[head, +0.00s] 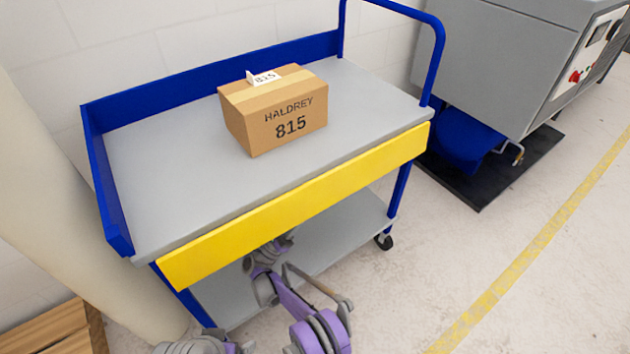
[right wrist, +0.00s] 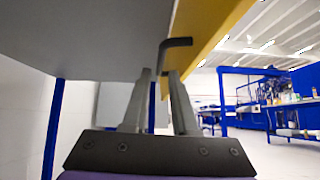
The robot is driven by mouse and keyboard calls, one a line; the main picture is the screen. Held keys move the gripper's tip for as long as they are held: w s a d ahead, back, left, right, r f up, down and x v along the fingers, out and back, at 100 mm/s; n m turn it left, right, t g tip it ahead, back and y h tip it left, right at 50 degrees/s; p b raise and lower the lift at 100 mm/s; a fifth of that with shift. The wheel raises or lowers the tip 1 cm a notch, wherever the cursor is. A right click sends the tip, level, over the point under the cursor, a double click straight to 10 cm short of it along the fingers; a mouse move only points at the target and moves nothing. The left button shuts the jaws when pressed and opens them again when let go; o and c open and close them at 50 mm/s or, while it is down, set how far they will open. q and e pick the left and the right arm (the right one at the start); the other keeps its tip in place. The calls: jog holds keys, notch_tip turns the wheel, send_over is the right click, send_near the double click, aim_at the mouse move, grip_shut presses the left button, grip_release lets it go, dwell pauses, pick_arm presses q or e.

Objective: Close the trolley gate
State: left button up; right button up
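The trolley gate is a yellow panel (head: 300,208) hanging along the front edge of the trolley's grey top (head: 175,190), below deck level. It shows as a yellow strip in the right wrist view (right wrist: 215,25). A dark bent handle or latch (right wrist: 177,43) sticks out beside it. My right gripper (right wrist: 160,75) is under the deck edge with its fingers apart. The handle's lower end is between or just beyond the fingertips; I cannot tell whether they touch. In the head view the gate hides the right fingertips. Grey parts of my left arm show at the bottom edge; its fingers cannot be made out.
A cardboard box (head: 275,110) marked HALDREY 815 sits on the deck. Blue side walls and a blue handle rail (head: 437,65) bound the trolley. A lower shelf (head: 340,235) lies below. A grey machine (head: 520,60) stands at right.

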aim_at(322, 185)
jog(key=p+x, duration=0.3)
jog(key=x, duration=0.6)
jog(key=shift+d+r+p, duration=0.25)
jog(key=shift+d+p, duration=0.05)
jog(key=shift+p, duration=0.1)
jog(key=shift+w+d+r, duration=0.2)
jog(key=shift+d+r, duration=0.05)
jog(key=shift+r, duration=0.05)
grip_shut()
dwell(0.7)
